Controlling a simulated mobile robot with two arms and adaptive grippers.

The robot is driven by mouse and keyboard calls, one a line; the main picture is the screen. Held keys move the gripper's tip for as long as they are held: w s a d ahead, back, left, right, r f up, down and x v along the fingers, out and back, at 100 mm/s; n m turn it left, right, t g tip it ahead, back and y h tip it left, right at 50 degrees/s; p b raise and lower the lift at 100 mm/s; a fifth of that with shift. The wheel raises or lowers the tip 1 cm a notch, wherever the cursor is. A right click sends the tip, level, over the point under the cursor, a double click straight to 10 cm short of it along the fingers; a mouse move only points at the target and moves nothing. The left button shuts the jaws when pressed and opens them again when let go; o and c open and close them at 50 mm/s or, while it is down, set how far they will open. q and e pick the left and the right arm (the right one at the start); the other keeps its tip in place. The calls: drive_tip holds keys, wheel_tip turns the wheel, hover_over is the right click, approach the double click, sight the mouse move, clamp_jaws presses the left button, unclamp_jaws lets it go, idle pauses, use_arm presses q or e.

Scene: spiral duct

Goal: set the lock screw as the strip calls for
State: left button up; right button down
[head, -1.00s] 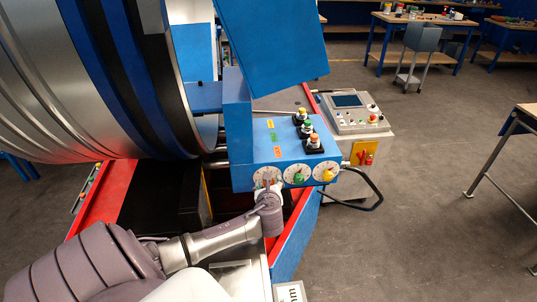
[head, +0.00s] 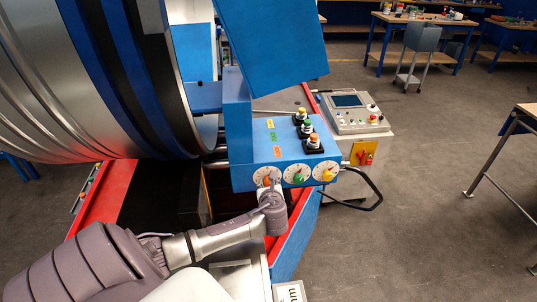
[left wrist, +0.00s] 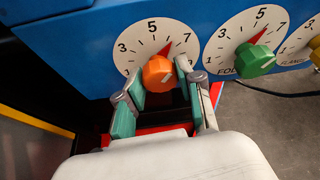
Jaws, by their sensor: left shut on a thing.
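An orange knob (left wrist: 158,73) sits at the centre of a white dial (left wrist: 130,46) on the front of a blue control box (head: 243,160). Its red pointer lies between 5 and 7. My left gripper (left wrist: 160,97) is shut on the orange knob, one finger on each side; it also shows in the head view (head: 268,187). The dial's lower part and its label are hidden by the gripper. Coloured strips, yellow (head: 270,124), green (head: 272,136) and orange (head: 277,152), lie on the box top; their writing is too small to read. My right gripper is not in view.
Beside it are a green knob (left wrist: 254,60) on a dial, pointer between 5 and 7, and a yellow knob (head: 327,175). Several push buttons (head: 308,128) stand on the box top. A large ribbed duct (head: 60,80) fills the left. A grey console (head: 350,115) stands behind.

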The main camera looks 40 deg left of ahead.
use_arm(q)
drive_tip(key=shift+w+d+m+g+y, duration=0.1)
drive_tip(key=shift+m+g+y, duration=0.7)
drive_tip(key=shift+m, duration=0.7)
drive_tip(key=shift+w+m+g+y, duration=0.1)
drive_tip(key=shift+m+g+y, duration=0.65)
drive_tip(key=shift+m, duration=0.75)
drive_tip(key=o, duration=1.1)
drive_tip(key=shift+o, duration=0.2)
drive_tip(key=v, duration=1.2)
